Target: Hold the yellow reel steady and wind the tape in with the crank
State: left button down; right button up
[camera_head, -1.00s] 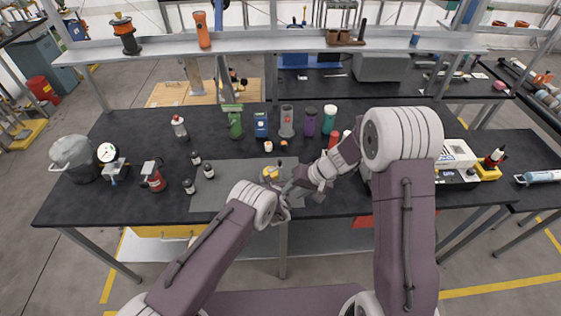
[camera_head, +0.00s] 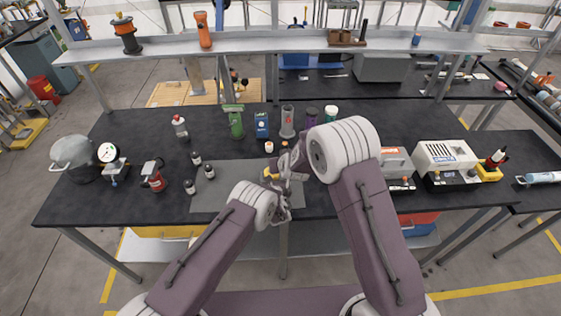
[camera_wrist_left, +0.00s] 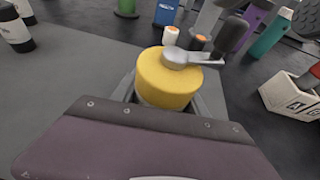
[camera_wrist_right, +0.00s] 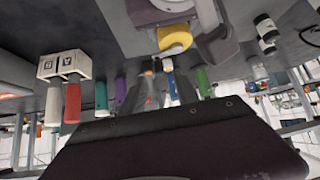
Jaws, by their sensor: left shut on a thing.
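The yellow reel (camera_head: 270,173) stands on the grey mat at the middle of the bench. In the left wrist view the reel (camera_wrist_left: 168,78) sits between the fingers of my left gripper (camera_wrist_left: 166,93), which is shut on it. The reel also shows in the right wrist view (camera_wrist_right: 174,39). My right gripper (camera_wrist_right: 163,86) is open near the reel, its fingers apart, with no handle visible between them. I cannot make out the tape.
Small dark bottles (camera_head: 209,171) stand left of the reel on the mat (camera_head: 230,205). A row of bottles, including a green one (camera_head: 236,124) and a blue one (camera_head: 261,125), stands behind. A white machine (camera_head: 445,155) is at the right. A shelf (camera_head: 270,45) spans the back.

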jog(key=x, duration=0.4)
jog(key=shift+w+f, duration=0.3)
grip_shut()
jog(key=shift+r, duration=0.1)
jog(key=shift+s+m+h, duration=0.25)
jog(key=shift+m+h, duration=0.55)
jog(key=shift+m, duration=0.3)
jog(key=shift+s+d+m+g+h, duration=0.15)
jog(key=shift+s+m+h, duration=0.2)
jog(key=shift+m+h, duration=0.45)
jog(key=shift+s+a+m+g+h, duration=0.15)
jog(key=shift+s+m+h, duration=0.15)
jog(key=shift+m+h, duration=0.5)
jog(key=shift+d+m, duration=0.1)
jog(key=shift+m, duration=0.2)
